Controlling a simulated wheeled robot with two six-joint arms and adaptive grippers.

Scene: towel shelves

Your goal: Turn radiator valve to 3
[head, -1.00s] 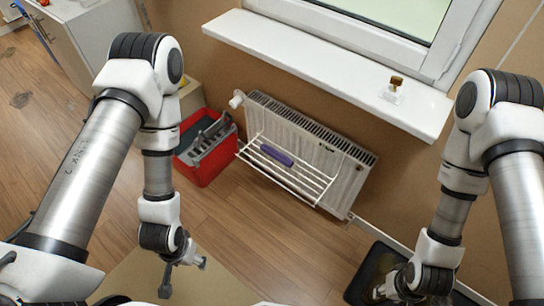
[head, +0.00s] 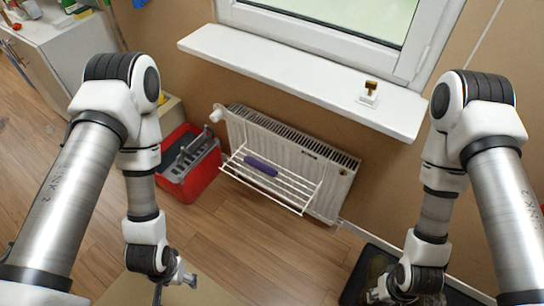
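The radiator (head: 290,160) is white and hangs on the wall below the window sill. Its white valve knob (head: 217,113) sticks out at the radiator's upper left end; its numbers are too small to read. My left gripper (head: 176,288) is low in the picture, well below and left of the radiator, with its fingers spread and nothing between them. My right gripper (head: 374,294) is at the bottom right, over a dark tray; its fingers are too unclear to tell open from shut. Both are far from the knob.
A white wire rack (head: 290,193) with a purple roll (head: 261,166) hangs on the radiator's front. A red toolbox (head: 190,165) stands on the floor left of the radiator, near the knob. The window sill (head: 300,78) juts out above. A dark tray (head: 352,283) lies bottom right.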

